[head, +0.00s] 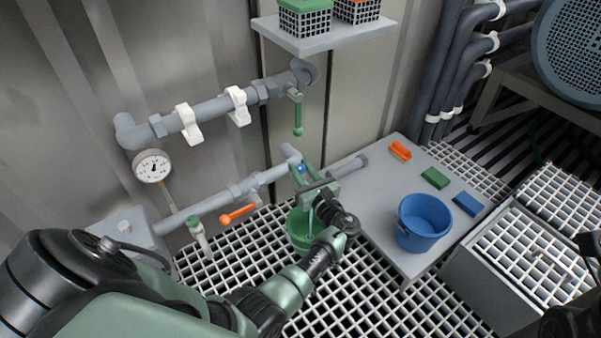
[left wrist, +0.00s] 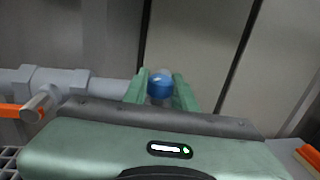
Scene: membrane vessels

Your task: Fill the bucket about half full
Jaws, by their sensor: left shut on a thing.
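My left gripper (head: 312,183) is shut on a blue ball-shaped knob (head: 301,169) on the lower grey pipe. In the left wrist view the knob (left wrist: 160,85) sits between the two green fingers (left wrist: 159,92). A green bucket (head: 298,238) stands on the floor grating below the gripper, partly hidden by my left wrist. A thin pale streak, which looks like running water, drops into it. I cannot tell the level inside. A blue bucket (head: 422,222) stands upright on the grey table.
The grey table (head: 376,207) also holds orange (head: 400,150), green (head: 435,178) and blue (head: 468,203) blocks. An upper pipe with a green lever (head: 298,119), a gauge (head: 152,166) and an orange lever (head: 238,214) are nearby. A shelf (head: 325,36) hangs above.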

